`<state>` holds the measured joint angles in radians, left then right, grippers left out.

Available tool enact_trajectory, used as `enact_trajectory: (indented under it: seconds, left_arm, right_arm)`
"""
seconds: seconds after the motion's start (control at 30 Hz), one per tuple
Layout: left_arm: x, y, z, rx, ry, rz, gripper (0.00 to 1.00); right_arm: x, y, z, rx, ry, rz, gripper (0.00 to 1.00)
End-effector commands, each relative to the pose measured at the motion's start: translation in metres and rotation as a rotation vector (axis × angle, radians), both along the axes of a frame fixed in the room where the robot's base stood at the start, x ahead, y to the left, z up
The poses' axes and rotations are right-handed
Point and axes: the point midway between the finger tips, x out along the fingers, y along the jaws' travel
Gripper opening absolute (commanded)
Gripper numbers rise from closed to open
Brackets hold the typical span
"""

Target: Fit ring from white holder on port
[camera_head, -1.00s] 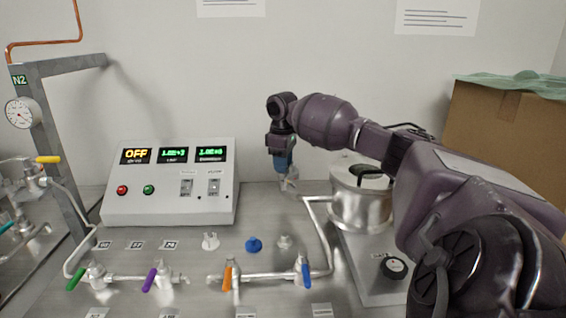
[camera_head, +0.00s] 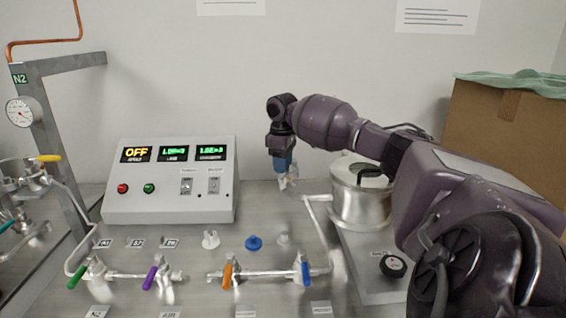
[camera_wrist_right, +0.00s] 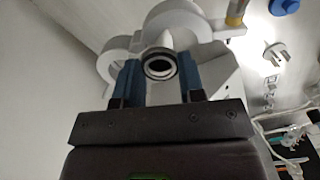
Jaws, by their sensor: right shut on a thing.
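My right gripper (camera_head: 285,178) points down beside the upper end of the bent metal pipe, left of the steel pot. In the right wrist view, the gripper's blue fingers (camera_wrist_right: 157,82) are shut on a small dark-rimmed ring (camera_wrist_right: 160,65) with a pale inside. Large pale curved parts (camera_wrist_right: 182,20) lie just beyond the ring; I cannot tell whether they touch it. The pipe end (camera_head: 310,197) is close to the fingertips, and the port itself is not clear. A white holder (camera_head: 210,240) stands on the bench, left of a blue one (camera_head: 253,243). My left gripper is not in view.
A grey-white piece (camera_head: 284,240) stands right of the blue one. A valve manifold (camera_head: 260,274) runs along the front. The control box (camera_head: 170,205) stands behind left, and the steel pot (camera_head: 358,205) is close right of the gripper. A cardboard box (camera_head: 500,125) is at the right.

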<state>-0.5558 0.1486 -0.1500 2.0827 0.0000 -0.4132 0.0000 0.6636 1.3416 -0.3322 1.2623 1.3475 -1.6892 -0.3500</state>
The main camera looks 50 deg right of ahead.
Motion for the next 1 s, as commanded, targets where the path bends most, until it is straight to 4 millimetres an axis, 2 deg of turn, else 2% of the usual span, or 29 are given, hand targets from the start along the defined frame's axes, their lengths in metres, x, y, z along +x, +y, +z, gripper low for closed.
enact_trajectory:
  seconds: [0.47,0.5,0.67,1.0]
  left_arm:
    - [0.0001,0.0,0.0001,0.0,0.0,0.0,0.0]
    - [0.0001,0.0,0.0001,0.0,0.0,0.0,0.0]
    - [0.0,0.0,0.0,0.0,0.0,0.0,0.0]
    - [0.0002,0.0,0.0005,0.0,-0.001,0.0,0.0]
  right_arm:
    - [-0.0007,0.0005,-0.0049,0.001,0.006,0.0,0.19]
    - [-0.0007,0.0006,-0.0051,0.001,0.006,0.0,0.42]
    - [-0.0007,0.0009,-0.0057,0.002,0.007,0.001,0.66]
    - [-0.0003,0.0003,-0.003,0.0,0.002,0.0,0.66]
